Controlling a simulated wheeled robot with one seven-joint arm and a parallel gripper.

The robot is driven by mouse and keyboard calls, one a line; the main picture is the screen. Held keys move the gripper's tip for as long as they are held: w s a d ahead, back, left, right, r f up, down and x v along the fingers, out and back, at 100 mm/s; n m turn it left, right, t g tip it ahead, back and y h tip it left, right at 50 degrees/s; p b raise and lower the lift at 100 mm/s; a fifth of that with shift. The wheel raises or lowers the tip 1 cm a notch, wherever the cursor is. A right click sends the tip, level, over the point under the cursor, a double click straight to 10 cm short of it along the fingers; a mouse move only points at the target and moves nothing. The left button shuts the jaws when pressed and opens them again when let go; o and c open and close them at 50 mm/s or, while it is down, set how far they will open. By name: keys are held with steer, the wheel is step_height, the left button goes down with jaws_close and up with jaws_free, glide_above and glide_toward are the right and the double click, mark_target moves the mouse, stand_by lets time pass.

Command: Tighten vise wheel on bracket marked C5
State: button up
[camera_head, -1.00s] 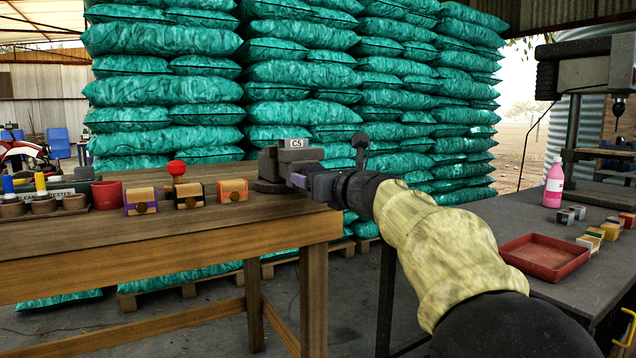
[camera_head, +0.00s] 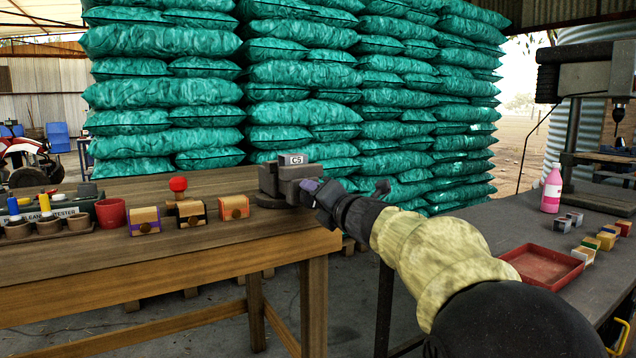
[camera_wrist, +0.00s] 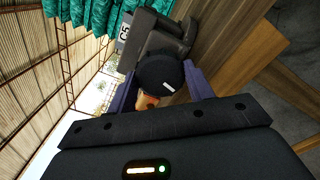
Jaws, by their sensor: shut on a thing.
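The grey vise (camera_head: 290,176) stands at the right end of the wooden bench, with a plate marked C5 (camera_head: 293,160) on its top. My gripper (camera_head: 312,190) is at the vise's right side. In the wrist view, the dark round vise wheel (camera_wrist: 160,82) with a small white mark sits between the purple fingers of my gripper (camera_wrist: 160,88), which are shut on it. The vise body (camera_wrist: 160,38) and the C5 plate (camera_wrist: 124,32) show beyond the wheel. The wheel is hidden by my gripper in the head view.
On the wooden bench (camera_head: 150,255) stand several small wooden boxes (camera_head: 190,213), a red ball-topped piece (camera_head: 178,184), a red pot (camera_head: 111,212) and a tray of small pots. The right table holds a red tray (camera_head: 543,266), coloured blocks and a pink bottle (camera_head: 552,188). Teal sacks are stacked behind.

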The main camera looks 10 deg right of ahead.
steer(key=m+p, duration=1.4)
steer(key=m, duration=0.6)
steer(key=shift+a+f+p, duration=0.1)
steer(key=shift+a+p, duration=0.05)
steer(key=shift+p, duration=0.25)
steer(key=o, duration=1.1)
steer(key=shift+s, duration=0.2)
steer(key=shift+w, duration=0.1)
steer(key=shift+b, duration=0.3)
